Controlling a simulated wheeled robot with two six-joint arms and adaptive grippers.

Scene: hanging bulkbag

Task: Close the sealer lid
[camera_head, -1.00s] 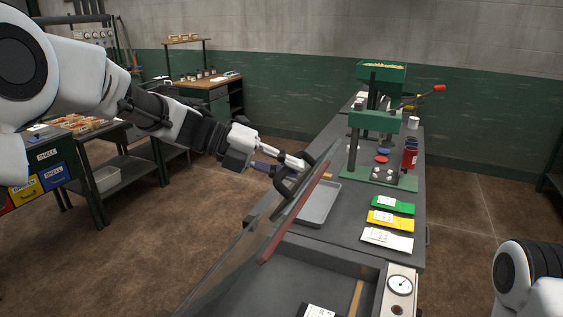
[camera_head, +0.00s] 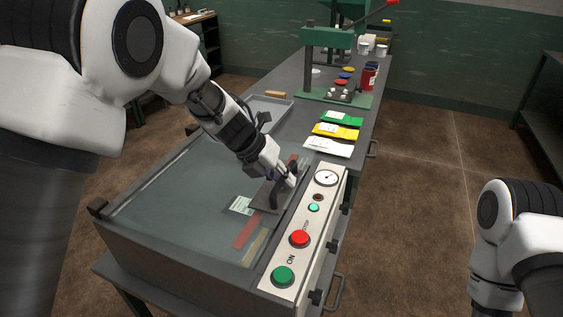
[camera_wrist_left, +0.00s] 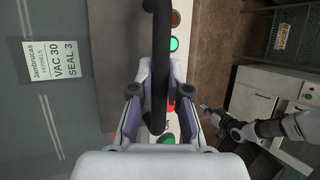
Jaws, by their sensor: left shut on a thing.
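The sealer's clear lid (camera_head: 175,205) lies about flat over the sealer chamber; I cannot tell whether a thin gap is left at its edge. Its black handle (camera_head: 273,197) is at the side beside the control panel (camera_head: 318,200). My left gripper (camera_head: 284,184) is shut on the handle. In the left wrist view the handle (camera_wrist_left: 158,30) runs between the fingers of my left gripper (camera_wrist_left: 160,95). My right gripper (camera_wrist_left: 208,112) shows small in the left wrist view, away from the sealer, and its jaws are too small to read.
The panel has a gauge (camera_head: 327,177), a red button (camera_head: 299,238) and a green button (camera_head: 283,276). A white label card (camera_head: 241,205) shows through the lid. Green, yellow and white packets (camera_head: 335,130), a grey tray (camera_head: 262,108) and a green press (camera_head: 328,60) stand beyond.

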